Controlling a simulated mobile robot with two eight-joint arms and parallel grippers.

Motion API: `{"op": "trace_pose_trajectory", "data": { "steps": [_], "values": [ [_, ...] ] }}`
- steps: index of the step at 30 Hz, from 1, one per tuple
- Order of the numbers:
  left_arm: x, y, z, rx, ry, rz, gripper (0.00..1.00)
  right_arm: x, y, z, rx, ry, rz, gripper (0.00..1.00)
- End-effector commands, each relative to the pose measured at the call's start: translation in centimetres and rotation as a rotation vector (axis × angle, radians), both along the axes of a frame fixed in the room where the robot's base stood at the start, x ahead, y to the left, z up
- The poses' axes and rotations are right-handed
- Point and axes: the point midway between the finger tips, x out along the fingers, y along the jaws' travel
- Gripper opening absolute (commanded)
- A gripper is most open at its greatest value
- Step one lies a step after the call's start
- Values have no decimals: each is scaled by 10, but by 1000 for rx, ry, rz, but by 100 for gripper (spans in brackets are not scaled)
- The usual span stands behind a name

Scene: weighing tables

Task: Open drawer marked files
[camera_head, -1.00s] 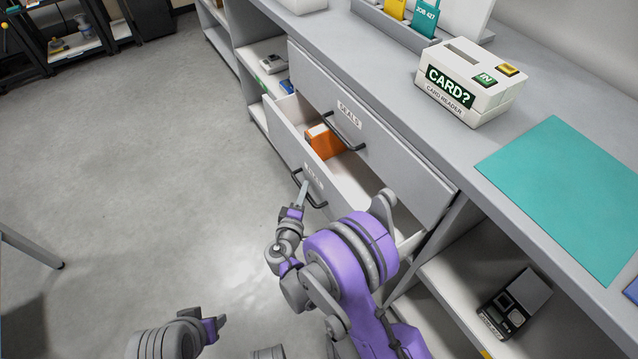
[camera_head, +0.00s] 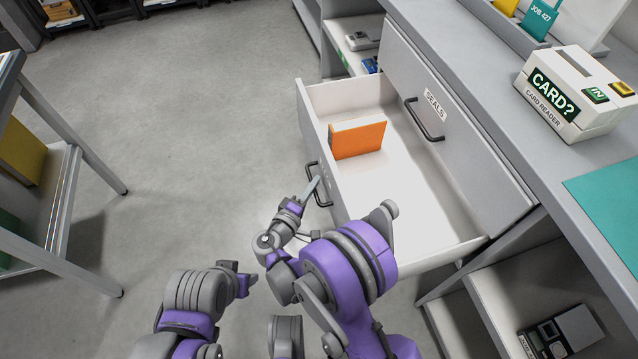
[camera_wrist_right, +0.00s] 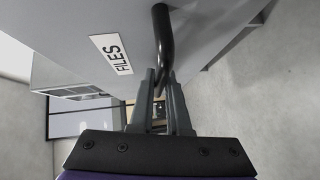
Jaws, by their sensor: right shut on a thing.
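The lower drawer (camera_head: 408,207) stands well out from the counter and shows its white inside in the head view. An orange-fronted box or folder (camera_head: 357,139) stands in its far part. The label FILES (camera_wrist_right: 111,54) is on its front in the right wrist view. My right gripper (camera_head: 311,190) is shut on the black drawer handle (camera_head: 319,196), which also shows between its fingers in the right wrist view (camera_wrist_right: 162,35). My left gripper (camera_head: 246,280) is low, apart from the drawer; its fingers are too small to judge.
The closed drawer marked SEALS (camera_head: 455,135) is above, with its own black handle. A card reader (camera_head: 571,94) and a teal mat (camera_head: 608,205) are on the counter. A table or rack (camera_head: 60,190) stands at left. The floor between is clear.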

Motion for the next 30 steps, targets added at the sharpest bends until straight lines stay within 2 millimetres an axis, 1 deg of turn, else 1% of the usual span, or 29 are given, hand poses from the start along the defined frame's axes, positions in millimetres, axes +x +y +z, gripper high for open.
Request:
{"op": "trace_pose_trajectory", "data": {
  "steps": [7, 19, 20, 24, 25, 30],
  "values": [
    [0, 0, 0, 0, 0, 0, 50, -1, 4, 0, -1, -1, 2, 0],
    [0, 0, 0, 0, 0, 0, 50, -1, 4, 0, -1, -1, 2, 0],
    [0, 0, 0, 0, 0, 0, 50, -1, 4, 0, -1, -1, 2, 17],
    [0, 0, 0, 0, 0, 0, 50, -1, 4, 0, -1, -1, 1, 42],
    [0, 0, 0, 0, 0, 0, 50, -1, 3, 0, -1, -1, 1, 45],
    [0, 0, 0, 0, 0, 0, 50, -1, 3, 0, -1, -1, 1, 45]
  ]
}}
